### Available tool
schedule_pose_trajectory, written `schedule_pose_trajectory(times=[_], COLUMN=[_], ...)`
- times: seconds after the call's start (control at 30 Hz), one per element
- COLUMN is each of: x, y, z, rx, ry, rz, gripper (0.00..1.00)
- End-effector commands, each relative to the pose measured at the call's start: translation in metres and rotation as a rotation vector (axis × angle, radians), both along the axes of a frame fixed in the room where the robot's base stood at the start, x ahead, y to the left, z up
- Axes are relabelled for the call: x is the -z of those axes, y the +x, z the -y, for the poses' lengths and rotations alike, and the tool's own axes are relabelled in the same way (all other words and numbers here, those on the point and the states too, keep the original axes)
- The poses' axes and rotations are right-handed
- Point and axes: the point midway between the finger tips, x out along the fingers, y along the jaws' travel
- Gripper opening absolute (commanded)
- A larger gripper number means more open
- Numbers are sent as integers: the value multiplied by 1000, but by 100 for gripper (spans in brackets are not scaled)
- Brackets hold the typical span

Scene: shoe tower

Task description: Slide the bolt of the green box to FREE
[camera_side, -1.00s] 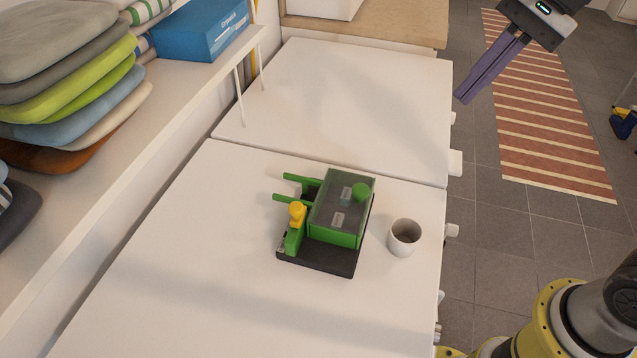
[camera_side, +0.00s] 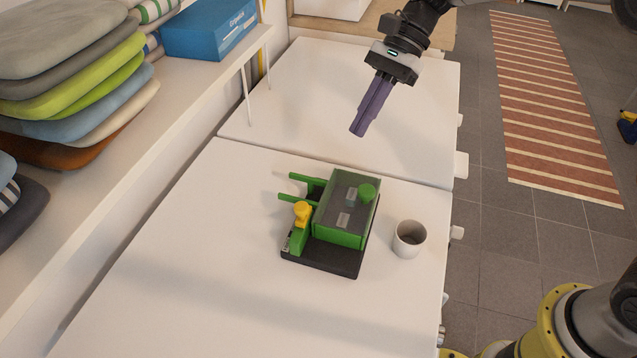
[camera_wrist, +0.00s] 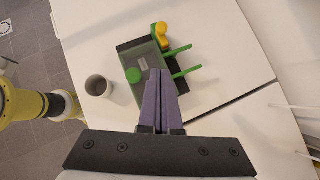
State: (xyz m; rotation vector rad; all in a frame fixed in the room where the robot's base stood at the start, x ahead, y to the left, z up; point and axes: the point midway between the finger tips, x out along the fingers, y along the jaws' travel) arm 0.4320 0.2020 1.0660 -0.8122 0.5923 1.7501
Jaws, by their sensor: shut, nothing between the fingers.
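The green box (camera_side: 339,236) sits on a black base (camera_side: 325,262) on the white cabinet top, with a grey see-through lid and a round green knob (camera_side: 367,193). At its left is a yellow knob (camera_side: 302,212), by a green block, which I take for the bolt's handle; the label beside it is too small to read. Two green rails (camera_side: 305,188) stick out at the back left. My gripper (camera_side: 358,133), with purple fingers, is shut and empty, above and behind the box. In the wrist view the fingers (camera_wrist: 160,74) overlap part of the box, and the yellow knob (camera_wrist: 162,30) shows beyond.
A white cup (camera_side: 409,239) stands close to the right of the box. A shelf with stacked cushions (camera_side: 75,80) and a blue box (camera_side: 210,28) runs along the left. The cabinet top (camera_side: 180,260) left of the box is clear.

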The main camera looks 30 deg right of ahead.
Motion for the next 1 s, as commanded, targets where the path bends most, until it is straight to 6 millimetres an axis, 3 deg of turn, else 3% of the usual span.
schedule_pose_trajectory(times=[0.37,0.87,1.0], x=[7,78,80], y=[-2,-22,-27], z=[-6,-62,-81], rx=[-1,-3,-2], ry=[0,-2,0], rz=[0,-3,2], gripper=[0,0,0])
